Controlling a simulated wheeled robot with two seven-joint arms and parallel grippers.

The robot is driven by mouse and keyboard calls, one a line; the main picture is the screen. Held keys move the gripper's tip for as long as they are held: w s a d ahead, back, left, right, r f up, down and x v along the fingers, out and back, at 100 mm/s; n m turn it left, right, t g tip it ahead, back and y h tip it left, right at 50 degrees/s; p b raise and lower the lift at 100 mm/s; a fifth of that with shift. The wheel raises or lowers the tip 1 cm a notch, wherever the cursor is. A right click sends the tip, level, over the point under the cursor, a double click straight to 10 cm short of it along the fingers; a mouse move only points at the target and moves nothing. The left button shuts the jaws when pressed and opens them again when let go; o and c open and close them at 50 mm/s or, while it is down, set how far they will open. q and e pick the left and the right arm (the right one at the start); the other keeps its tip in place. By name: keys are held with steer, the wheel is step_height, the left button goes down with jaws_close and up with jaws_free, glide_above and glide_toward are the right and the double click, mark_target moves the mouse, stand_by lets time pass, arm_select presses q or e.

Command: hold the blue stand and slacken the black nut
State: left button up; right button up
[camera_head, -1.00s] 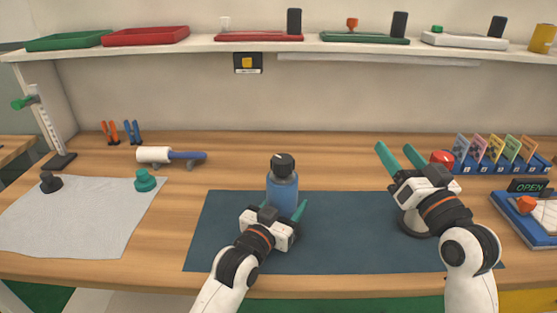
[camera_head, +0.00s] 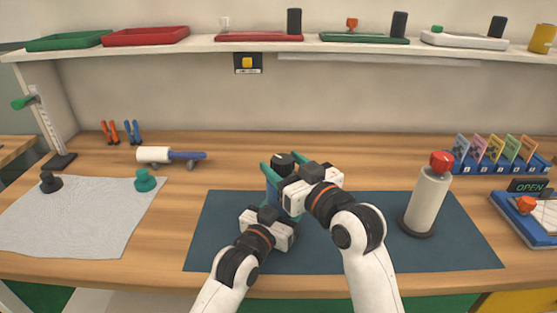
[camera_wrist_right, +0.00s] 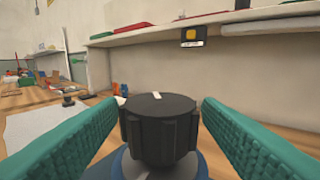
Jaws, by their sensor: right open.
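The blue stand (camera_head: 271,196) is upright on the dark blue mat, with the black nut (camera_head: 283,161) on its top. In the right wrist view the ribbed nut (camera_wrist_right: 159,130) has a white mark on top and sits between the two teal fingers. My right gripper (camera_head: 275,170) is open, with a finger on either side of the nut and a gap visible on each side. My left gripper (camera_head: 268,218) is low at the front of the stand. Its fingers are mostly hidden by my right gripper, so I cannot see their grip.
A pale cylinder with a red top (camera_head: 428,197) stands right on the mat (camera_head: 350,255). A grey cloth (camera_head: 80,220) with black and teal knobs lies left. A white and blue roller (camera_head: 170,155) lies behind. A shelf (camera_head: 270,46) runs above the back.

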steer(key=shift+x, duration=1.2)
steer(key=c, duration=1)
